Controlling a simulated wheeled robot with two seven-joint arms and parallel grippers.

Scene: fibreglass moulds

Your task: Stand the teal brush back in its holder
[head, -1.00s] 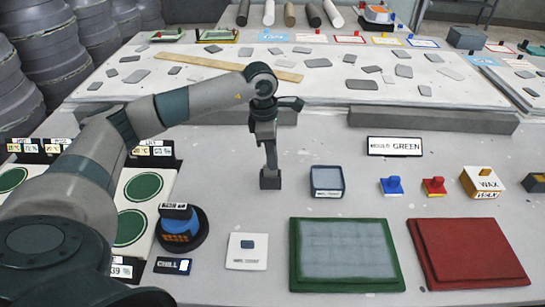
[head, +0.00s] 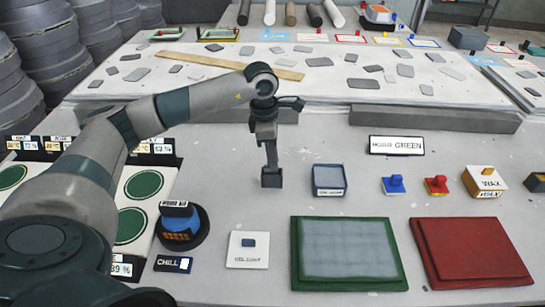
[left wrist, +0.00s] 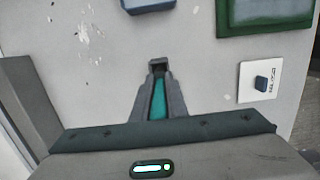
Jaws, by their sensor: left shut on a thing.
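My left gripper (head: 270,163) points down near the middle of the grey bench. In the left wrist view its fingers (left wrist: 158,77) are shut on the teal brush (left wrist: 158,102), whose teal handle shows between them. In the head view the fingers hide the brush. A small dark block (head: 271,180), which looks like the holder, is right at the fingertips; it also shows as a dark square in the left wrist view (left wrist: 157,66). I cannot tell whether the brush's lower end is inside it. My right gripper is not in view.
A blue-grey box (head: 329,181) stands just right of the gripper. A white plate with a blue button (head: 248,260), a green mould (head: 345,285) and a red mould (head: 470,255) lie in front. A blue-topped device (head: 180,226) stands left.

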